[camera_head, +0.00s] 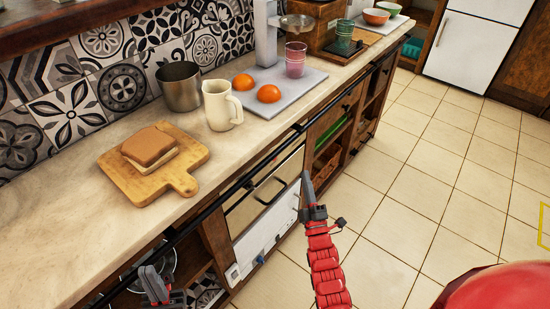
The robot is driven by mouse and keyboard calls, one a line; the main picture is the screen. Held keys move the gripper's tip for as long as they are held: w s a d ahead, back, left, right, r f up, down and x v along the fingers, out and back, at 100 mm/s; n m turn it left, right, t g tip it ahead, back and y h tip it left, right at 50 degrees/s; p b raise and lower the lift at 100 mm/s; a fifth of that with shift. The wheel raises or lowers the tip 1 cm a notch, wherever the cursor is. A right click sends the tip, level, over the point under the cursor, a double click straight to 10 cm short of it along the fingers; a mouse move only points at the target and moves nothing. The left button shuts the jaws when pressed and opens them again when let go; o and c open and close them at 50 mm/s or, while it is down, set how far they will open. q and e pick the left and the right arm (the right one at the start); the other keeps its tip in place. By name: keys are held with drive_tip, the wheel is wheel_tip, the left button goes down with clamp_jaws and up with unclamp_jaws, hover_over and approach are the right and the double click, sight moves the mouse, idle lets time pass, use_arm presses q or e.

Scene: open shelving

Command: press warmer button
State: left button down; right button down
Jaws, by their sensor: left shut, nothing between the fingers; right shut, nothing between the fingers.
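The warmer (268,228) appears to be the built-in unit under the counter, with a metallic upper front, a bar handle (268,190) and a white lower panel. Small controls (233,272) show at the panel's lower left, with a blue spot (260,259) to their right; which one is the button is too small to tell. My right gripper (306,178) is shut and empty, pointing up in front of the unit's right edge, apart from the controls. My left gripper (150,275) is shut and empty at the bottom left, left of the controls, before an open shelf.
The counter (60,235) holds a cutting board (180,182) with bread, a cream pitcher (222,105), a metal pot (180,88) and a grey tray (250,103) with oranges and a glass. A dark rail (215,200) runs along its edge. Tiled floor (400,190) at right is clear.

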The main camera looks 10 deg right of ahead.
drive_tip(key=w+a+b, duration=0.2)
drive_tip(key=w+a, duration=0.3)
drive_tip(key=w, duration=0.1)
drive_tip(key=shift+w, duration=0.2)
drive_tip(key=shift+w+a, duration=0.1)
idle(1.9)
drive_tip(key=shift+w+a+b, duration=0.2)
drive_tip(key=shift+w+b, duration=0.05)
drive_tip(key=shift+b, duration=0.05)
drive_tip(key=shift+w+a+b, duration=0.25)
drive_tip(key=shift+w+b, duration=0.05)
idle(0.7)
idle(0.3)
drive_tip(key=shift+s+d, duration=0.5)
drive_tip(key=shift+s, duration=0.15)
drive_tip(key=shift+s, duration=0.1)
